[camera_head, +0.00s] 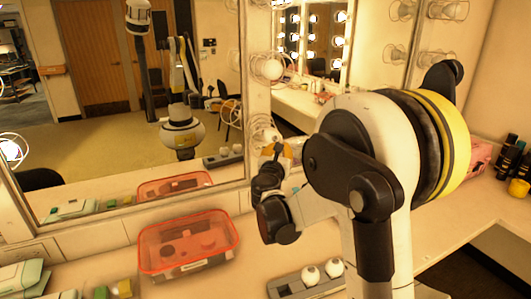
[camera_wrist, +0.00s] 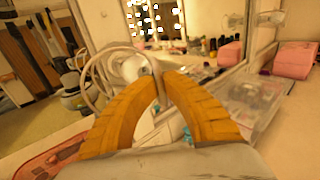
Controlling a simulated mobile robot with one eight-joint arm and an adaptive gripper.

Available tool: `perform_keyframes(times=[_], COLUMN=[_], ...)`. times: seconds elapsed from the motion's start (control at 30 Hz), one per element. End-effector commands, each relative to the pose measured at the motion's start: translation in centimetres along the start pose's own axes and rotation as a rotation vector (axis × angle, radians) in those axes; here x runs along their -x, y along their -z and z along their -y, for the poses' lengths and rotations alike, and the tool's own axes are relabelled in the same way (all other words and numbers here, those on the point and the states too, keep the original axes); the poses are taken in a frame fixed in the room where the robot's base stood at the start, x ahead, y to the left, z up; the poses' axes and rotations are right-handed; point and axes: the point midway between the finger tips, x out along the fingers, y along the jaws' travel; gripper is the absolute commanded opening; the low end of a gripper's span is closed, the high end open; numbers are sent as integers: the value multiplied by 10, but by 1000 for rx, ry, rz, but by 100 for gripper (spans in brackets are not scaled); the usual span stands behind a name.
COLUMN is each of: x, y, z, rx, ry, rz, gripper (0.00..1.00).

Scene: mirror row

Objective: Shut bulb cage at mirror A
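The bulb cage (camera_wrist: 91,83) is a thin wire ring beside a pale round bulb (camera_wrist: 133,68) on the mirror's frame. In the wrist view, the orange fingers of my gripper (camera_wrist: 161,88) arch inward and their tips nearly meet at the cage's right side. A thin piece of its wire appears to run between the tips. In the head view, my gripper (camera_head: 276,151) is just below the bulb (camera_head: 265,132) at the right edge of the large mirror (camera_head: 130,100). My arm hides part of this area, and the cage's far side and catch cannot be made out.
A red-rimmed clear box (camera_head: 188,246) stands on the counter left of my arm. A grey tray with white bulbs (camera_head: 308,276) lies at the front. Other caged bulbs (camera_head: 271,68) line the frame. A clear container (camera_wrist: 252,100) and pink box (camera_wrist: 295,60) stand to the right.

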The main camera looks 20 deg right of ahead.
Motion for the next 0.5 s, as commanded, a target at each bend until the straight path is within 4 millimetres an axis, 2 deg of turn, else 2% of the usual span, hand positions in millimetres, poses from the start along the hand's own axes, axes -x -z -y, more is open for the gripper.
perform_keyframes(times=[0.03, 0.2, 0.5], x=[-7, -27, -50], y=[1, 1, 1], z=[8, 23, 35], rx=[-2, -2, -2], ry=[7, 6, 7], rz=[-1, -1, -1], gripper=[0, 0, 0])
